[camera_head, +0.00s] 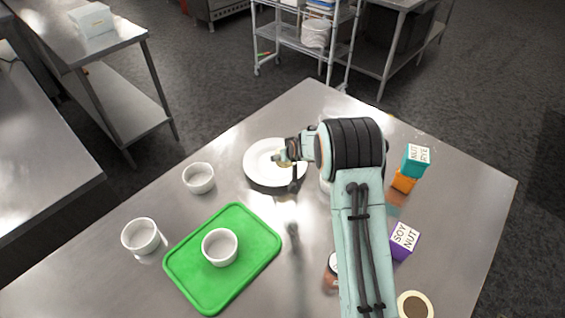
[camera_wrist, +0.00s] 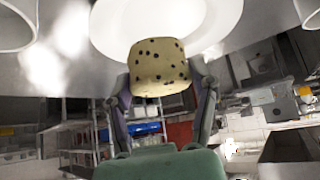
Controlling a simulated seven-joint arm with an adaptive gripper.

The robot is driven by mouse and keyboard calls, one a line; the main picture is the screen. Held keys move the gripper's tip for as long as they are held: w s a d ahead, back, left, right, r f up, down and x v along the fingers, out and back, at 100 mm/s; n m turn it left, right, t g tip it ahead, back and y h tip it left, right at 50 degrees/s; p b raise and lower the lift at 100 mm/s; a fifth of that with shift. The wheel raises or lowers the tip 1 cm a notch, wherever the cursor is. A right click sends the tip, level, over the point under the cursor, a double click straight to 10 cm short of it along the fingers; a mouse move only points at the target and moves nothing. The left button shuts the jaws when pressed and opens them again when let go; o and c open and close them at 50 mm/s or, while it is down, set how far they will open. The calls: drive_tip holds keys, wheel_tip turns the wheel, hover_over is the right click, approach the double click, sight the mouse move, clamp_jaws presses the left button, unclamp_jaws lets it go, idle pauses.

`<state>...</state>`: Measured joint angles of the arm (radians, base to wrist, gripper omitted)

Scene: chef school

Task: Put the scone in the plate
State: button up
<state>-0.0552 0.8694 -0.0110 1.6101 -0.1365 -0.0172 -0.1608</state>
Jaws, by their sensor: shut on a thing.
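The scone (camera_wrist: 158,68) is pale with dark specks; in the wrist view it sits between my two fingertips. My gripper (camera_wrist: 160,90) is shut on it. In the head view my gripper (camera_head: 287,157) is over the white plate (camera_head: 262,174), and only a small bit of the scone (camera_head: 285,157) shows beside the fingers. The plate also shows behind the scone in the wrist view (camera_wrist: 112,22). I cannot tell whether the scone touches the plate.
A green tray (camera_head: 190,280) with a white bowl (camera_head: 220,247) lies at the front. Two more white bowls (camera_head: 199,178) (camera_head: 142,236) stand left. Teal (camera_head: 416,160), orange (camera_head: 403,181) and purple (camera_head: 404,240) boxes stand right of my arm, and a round container (camera_head: 414,306) is at the front right.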

sight(283, 171)
drive_tip(key=x, duration=0.4)
drive_tip(key=shift+w+d, duration=0.1)
drive_tip(key=shift+d, duration=0.05)
drive_tip(key=shift+w+f, duration=0.15)
drive_tip(key=shift+f, duration=0.75)
drive_tip(key=shift+w+f, duration=0.1)
drive_tip(key=shift+f, duration=0.85)
drive_tip(key=shift+f, duration=0.15)
drive_tip(key=o, duration=1.2)
